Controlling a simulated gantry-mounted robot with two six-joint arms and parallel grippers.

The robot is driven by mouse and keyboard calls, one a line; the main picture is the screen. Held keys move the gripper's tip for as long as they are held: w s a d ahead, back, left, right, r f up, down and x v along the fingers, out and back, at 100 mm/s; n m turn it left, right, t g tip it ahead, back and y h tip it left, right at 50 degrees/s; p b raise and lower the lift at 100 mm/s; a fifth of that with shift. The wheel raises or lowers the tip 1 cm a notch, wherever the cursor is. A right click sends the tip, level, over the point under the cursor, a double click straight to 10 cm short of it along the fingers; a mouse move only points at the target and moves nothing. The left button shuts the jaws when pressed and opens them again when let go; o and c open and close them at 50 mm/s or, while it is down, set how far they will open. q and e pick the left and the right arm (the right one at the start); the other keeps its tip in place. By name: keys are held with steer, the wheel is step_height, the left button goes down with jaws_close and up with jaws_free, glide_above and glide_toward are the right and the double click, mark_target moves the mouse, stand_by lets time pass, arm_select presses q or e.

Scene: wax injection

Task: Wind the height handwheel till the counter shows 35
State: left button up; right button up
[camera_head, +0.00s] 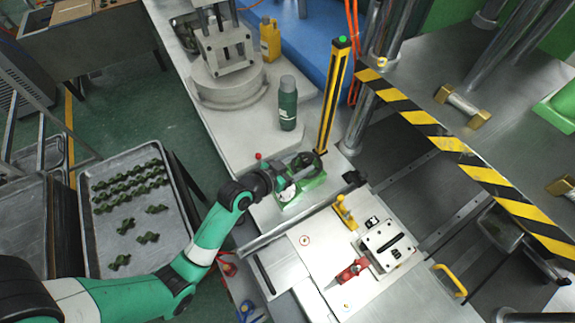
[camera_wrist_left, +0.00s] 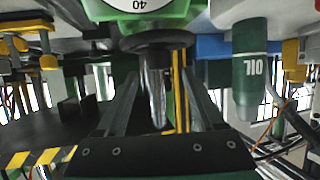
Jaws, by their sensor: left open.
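The black handwheel (camera_head: 306,164) stands on a green housing (camera_head: 305,188) on the machine bed. It also shows in the left wrist view as a dark rim (camera_wrist_left: 157,40), with a pale metal handle (camera_wrist_left: 157,92) pointing toward the camera. My left gripper (camera_head: 284,177) is at the handwheel. Its open fingers (camera_wrist_left: 160,75) lie either side of the handle; I cannot tell whether they touch it. My right gripper is not in view.
A yellow-black post (camera_head: 334,97) stands just behind the handwheel. A green bottle (camera_head: 288,103) is on the bench to its upper left. A metal tray (camera_head: 105,245) with green parts is at the left. A red-handled tool (camera_head: 347,273) lies on the plate in front.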

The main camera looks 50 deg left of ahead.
arm_select(q)
steer(key=p+v, duration=0.1)
steer(key=v, duration=0.6)
steer(key=shift+d+r, duration=0.1)
steer(key=shift+d, duration=0.05)
